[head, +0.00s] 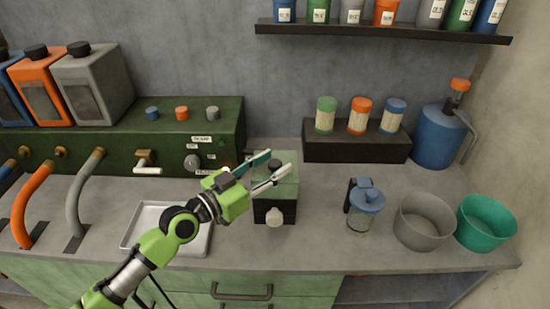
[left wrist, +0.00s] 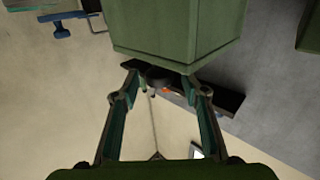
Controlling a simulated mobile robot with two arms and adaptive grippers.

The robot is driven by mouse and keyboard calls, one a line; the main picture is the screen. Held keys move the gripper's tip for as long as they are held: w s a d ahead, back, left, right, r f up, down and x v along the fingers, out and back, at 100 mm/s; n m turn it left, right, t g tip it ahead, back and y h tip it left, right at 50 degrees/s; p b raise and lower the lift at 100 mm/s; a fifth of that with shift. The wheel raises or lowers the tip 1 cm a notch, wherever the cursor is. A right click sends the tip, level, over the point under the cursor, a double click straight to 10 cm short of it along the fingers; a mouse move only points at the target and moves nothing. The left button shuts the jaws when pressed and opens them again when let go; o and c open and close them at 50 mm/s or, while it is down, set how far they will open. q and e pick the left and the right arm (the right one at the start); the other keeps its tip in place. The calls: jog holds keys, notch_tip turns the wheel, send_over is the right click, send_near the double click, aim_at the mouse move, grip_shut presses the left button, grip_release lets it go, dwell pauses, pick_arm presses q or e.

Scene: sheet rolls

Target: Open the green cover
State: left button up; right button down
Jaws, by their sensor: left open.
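A small box with a green cover (head: 286,184) over a dark base stands on the counter at the middle of the head view. A black knob shows on its top and a pale round knob (head: 274,217) on its front. My left gripper (head: 279,162) is open, its two fingers reaching over the top of the cover from the left, one on each side of the black knob. The gripper partly hides the cover. In the left wrist view the fingers (left wrist: 160,80) are spread, with a large green block (left wrist: 175,35) just beyond them. I cannot tell whether they touch anything.
A metal tray (head: 135,240) lies left of the box, under my arm. A green machine (head: 170,120) with hoses stands behind. A blue-lidded jar (head: 362,205), grey bowl (head: 424,222), teal bowl (head: 485,222) and blue jug (head: 437,138) stand right.

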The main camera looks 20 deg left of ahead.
pick_arm(q)
jog(key=shift+w+d, duration=0.3)
jog(key=shift+w, duration=0.2)
pick_arm(e)
jog(key=shift+s+r, duration=0.15)
jog(key=shift+s, duration=0.5)
pick_arm(q)
grip_shut()
pick_arm(e)
jog(key=shift+w, duration=0.15)
pick_arm(q)
jog(key=shift+r, duration=0.1)
pick_arm(e)
jog(key=shift+a+r, duration=0.1)
